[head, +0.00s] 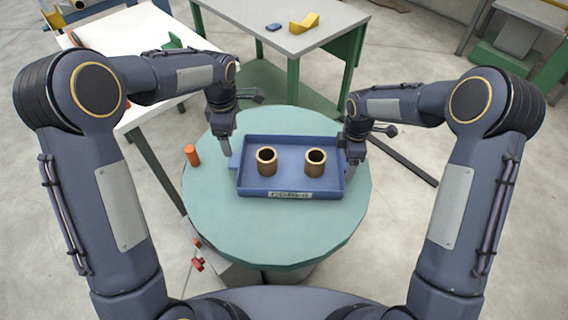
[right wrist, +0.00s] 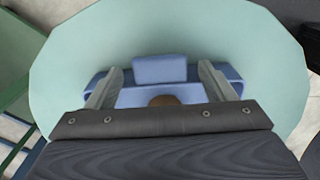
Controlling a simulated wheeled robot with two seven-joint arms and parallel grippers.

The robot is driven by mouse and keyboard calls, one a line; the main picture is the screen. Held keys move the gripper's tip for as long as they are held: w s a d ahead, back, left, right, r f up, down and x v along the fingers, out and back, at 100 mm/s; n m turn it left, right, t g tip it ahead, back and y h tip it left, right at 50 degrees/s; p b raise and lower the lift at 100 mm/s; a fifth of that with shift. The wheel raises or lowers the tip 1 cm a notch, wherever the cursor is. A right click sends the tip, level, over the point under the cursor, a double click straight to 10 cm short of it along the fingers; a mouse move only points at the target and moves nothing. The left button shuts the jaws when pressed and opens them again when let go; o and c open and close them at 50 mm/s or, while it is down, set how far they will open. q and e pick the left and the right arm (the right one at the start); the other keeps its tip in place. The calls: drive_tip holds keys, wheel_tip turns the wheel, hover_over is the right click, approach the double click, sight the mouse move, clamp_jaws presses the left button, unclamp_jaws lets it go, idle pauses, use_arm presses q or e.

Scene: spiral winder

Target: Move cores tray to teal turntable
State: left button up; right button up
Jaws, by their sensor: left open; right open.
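The blue cores tray (head: 290,184) rests on the round teal turntable (head: 215,225), a little right of its middle. Two brown hollow cores stand upright in it, a left core (head: 267,162) and a right core (head: 315,163). My left gripper (head: 227,148) is open at the tray's left end, by its side tab. My right gripper (head: 352,162) is open at the tray's right end. In the right wrist view, the open fingers (right wrist: 160,78) stand on either side of the tray's blue end tab (right wrist: 160,69), and one core (right wrist: 163,100) shows partly.
An orange cylinder (head: 192,155) stands on the turntable left of the tray. A grey table (head: 285,25) with a yellow object (head: 304,23) and a small blue block (head: 273,27) stands behind. A white table (head: 130,40) is at the back left. The turntable's front is clear.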

wheel_tip(320, 180, up, 10)
drive_tip(key=shift+f, duration=0.25)
idle(0.5)
